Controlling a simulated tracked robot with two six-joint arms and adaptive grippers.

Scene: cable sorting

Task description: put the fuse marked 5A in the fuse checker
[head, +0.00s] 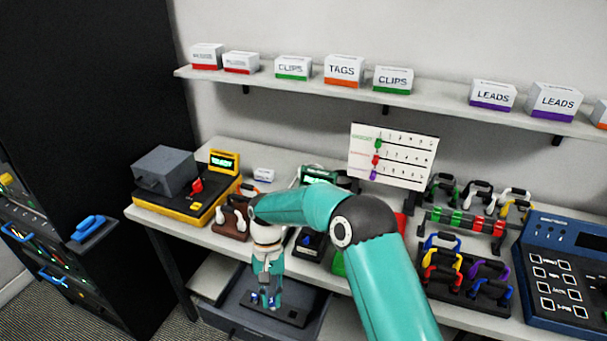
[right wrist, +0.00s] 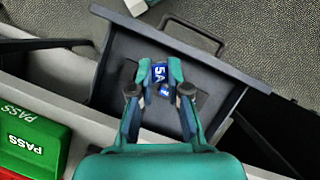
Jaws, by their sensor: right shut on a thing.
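My right gripper (head: 265,292) reaches down into the open grey drawer (head: 228,318) below the bench. It is shut on the fuse marked 5A (right wrist: 160,72), whose blue label shows between the fingertips (right wrist: 159,84) in the right wrist view. A dark block (head: 290,314) lies in the drawer under the fingers; I cannot tell whether the fuse still touches it. A device with a green display (head: 319,174) stands on the bench, partly hidden behind my right arm. I cannot tell for sure whether it is the fuse checker. My left gripper is not in view.
A yellow-and-black machine (head: 172,207) stands at the bench's left end. A green PASS bin (right wrist: 28,140) shows in the right wrist view. Racks of coloured leads (head: 468,268) and a blue panel (head: 563,265) fill the right. The drawer walls surround my fingers.

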